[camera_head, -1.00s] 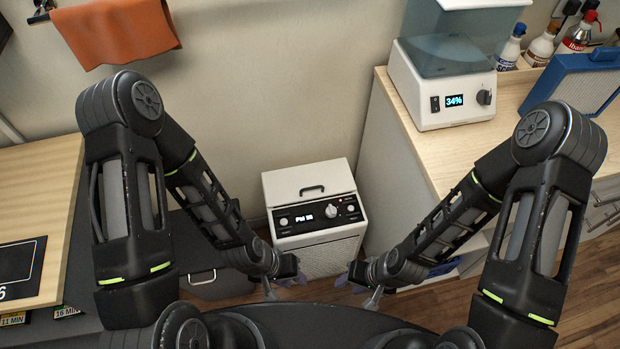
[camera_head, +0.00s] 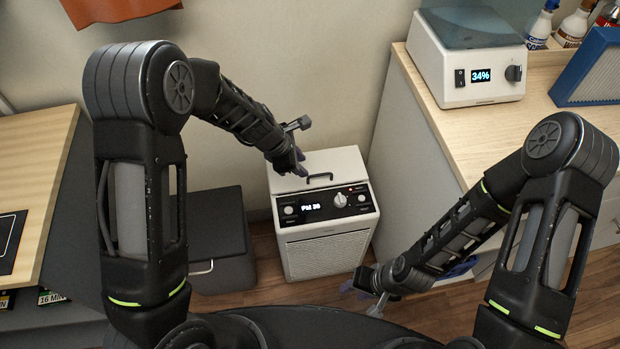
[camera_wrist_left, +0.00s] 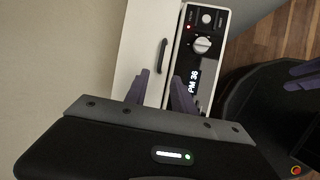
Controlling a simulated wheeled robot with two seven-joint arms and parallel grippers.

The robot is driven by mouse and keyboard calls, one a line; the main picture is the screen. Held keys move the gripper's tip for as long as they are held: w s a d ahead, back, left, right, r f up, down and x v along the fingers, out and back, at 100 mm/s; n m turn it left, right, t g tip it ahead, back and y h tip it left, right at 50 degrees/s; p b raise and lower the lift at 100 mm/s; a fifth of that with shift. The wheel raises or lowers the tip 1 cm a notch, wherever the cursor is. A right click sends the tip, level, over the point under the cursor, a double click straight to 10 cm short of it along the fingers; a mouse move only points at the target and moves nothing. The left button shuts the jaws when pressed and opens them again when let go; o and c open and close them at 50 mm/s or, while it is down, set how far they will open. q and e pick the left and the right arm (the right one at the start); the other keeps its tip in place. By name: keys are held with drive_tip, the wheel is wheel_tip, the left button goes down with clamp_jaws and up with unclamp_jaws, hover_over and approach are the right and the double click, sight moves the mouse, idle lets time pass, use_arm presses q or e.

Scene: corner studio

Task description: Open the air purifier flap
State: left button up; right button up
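The white air purifier (camera_head: 327,245) stands on the floor between the two counters. Its top flap (camera_head: 345,163) lies closed and carries a dark handle (camera_head: 320,177); the front panel reads PM 36. My left gripper (camera_head: 300,166) is above the left part of the flap, near the handle. In the left wrist view its two purple fingers (camera_wrist_left: 160,88) are spread apart with nothing between them, and the handle (camera_wrist_left: 162,56) lies just beyond them. My right gripper (camera_head: 362,292) is low, right of the purifier's base; its fingers are too small to judge.
A dark bin (camera_head: 222,240) stands left of the purifier. The right counter (camera_head: 465,125) bears a white device showing 34% (camera_head: 470,62) and a blue-framed filter (camera_head: 590,68). A wooden table (camera_head: 45,190) is at the left. The wall is close behind the purifier.

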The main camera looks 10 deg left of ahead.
sight(310, 178)
use_arm(q)
drive_tip(key=shift+r, duration=0.1)
drive_tip(key=b+x, duration=0.1)
drive_tip(key=x, duration=0.7)
drive_tip(key=shift+c, duration=0.4)
drive_tip(key=shift+r, duration=0.1)
clamp_jaws()
idle(1.1)
